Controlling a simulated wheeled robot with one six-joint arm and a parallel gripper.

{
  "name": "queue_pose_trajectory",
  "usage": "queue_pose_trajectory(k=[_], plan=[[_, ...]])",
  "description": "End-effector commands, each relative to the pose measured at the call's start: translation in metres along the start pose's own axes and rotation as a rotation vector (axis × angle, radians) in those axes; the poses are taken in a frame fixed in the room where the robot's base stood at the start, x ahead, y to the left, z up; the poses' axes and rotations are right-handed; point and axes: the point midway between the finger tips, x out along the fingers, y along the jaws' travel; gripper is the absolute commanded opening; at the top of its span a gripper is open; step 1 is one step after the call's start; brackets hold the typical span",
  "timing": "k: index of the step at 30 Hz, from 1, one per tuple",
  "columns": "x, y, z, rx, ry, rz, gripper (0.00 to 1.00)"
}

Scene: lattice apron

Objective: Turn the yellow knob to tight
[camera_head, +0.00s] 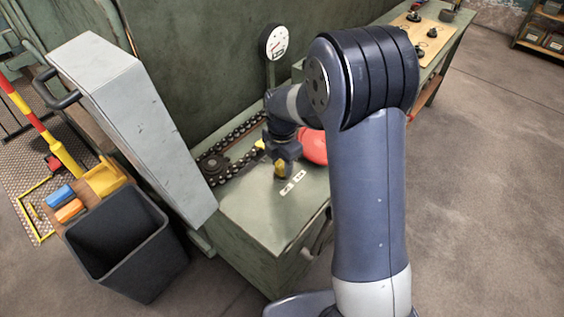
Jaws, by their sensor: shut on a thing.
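The yellow knob (280,170) is on the green bench top, near the middle of the view. My gripper (280,164) reaches down over it and is shut on it. The jaws cover part of the knob, so its exact angle is hard to tell. A pale label strip (293,183) with small dark marks lies on the bench just in front of the knob. Its marks are too small to read.
A chain on sprockets (215,165) runs behind and left of the knob. A red rounded thing (314,147) is right of my gripper. A gauge (274,42) stands behind. A grey cabinet door (130,120) and a dark bin (125,240) are at left.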

Motion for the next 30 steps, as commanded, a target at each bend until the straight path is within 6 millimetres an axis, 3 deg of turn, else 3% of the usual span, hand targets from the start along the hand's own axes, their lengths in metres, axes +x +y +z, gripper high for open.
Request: queue_pose_trajectory(k=[6, 7, 14, 23, 30], plan=[[-0.001, 0.001, 0.0, -0.003, -0.002, 0.002, 0.15], [-0.001, 0.001, 0.0, -0.003, -0.002, 0.002, 0.4], [0.0, 0.0, 0.0, -0.001, -0.001, 0.001, 0.59], [-0.003, 0.001, 0.0, 0.0, -0.002, 0.002, 0.59], [-0.041, 0.001, 0.001, 0.0, -0.003, 0.006, 0.59]])
